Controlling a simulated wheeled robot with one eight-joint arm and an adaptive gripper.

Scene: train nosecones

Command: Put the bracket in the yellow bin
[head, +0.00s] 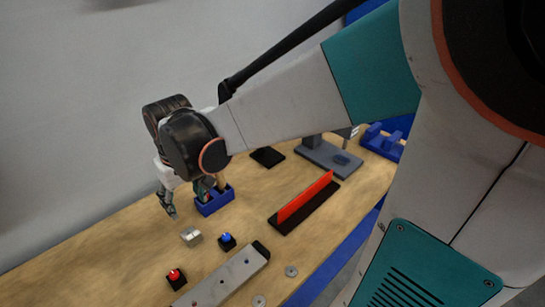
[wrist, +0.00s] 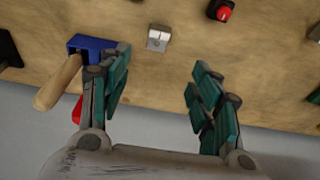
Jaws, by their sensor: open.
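A small silver-grey piece, likely the bracket (head: 191,236), sits on the wooden table; its exact shape is hard to tell. In the wrist view the bracket (wrist: 158,38) lies just beyond the gap between my fingertips. My gripper (head: 188,203) is open and empty, close to the bracket and beside a blue bin, with its fingers pointing down. In the wrist view the two fingers of my gripper (wrist: 158,64) are spread wide. No yellow bin shows in either view.
The blue bin (head: 215,205) holds a wooden-handled tool (wrist: 58,84) close to one finger. A blue button (head: 227,241), a red button (head: 175,277) and a long grey bar (head: 225,279) are nearby. An orange-red strip (head: 306,196) stands upright to the right.

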